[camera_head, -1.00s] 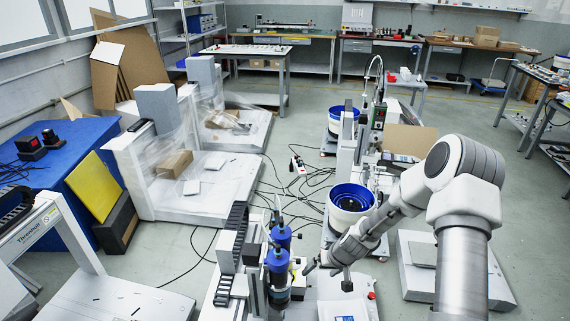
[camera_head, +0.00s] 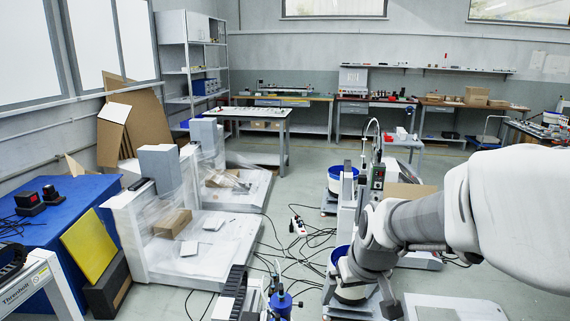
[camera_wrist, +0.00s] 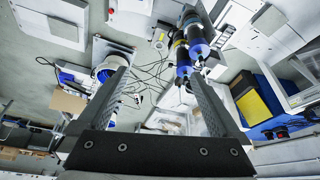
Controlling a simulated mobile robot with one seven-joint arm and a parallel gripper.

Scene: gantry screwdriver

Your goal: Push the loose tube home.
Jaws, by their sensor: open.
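The gantry screwdriver unit, with blue cylinders (camera_head: 281,302), shows at the bottom edge of the head view, mostly cut off. Its two blue and black cylinders appear in the wrist view (camera_wrist: 196,40), beyond and slightly right of my fingertips. Thin lines run near them, but I cannot tell which one is the loose tube. My gripper (camera_wrist: 155,74) is open and nothing shows between its fingers. In the head view its end (camera_head: 391,309) is partly cut off at the bottom edge, right of the cylinders and apart from them.
A blue-and-white feeder bowl (camera_head: 349,286) stands partly behind my arm, with another bowl (camera_head: 337,181) farther back. Cables (camera_head: 293,262) lie on the floor. A white machine with a carton (camera_head: 172,222) and a blue table (camera_head: 58,208) are at left. Open floor lies at the back.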

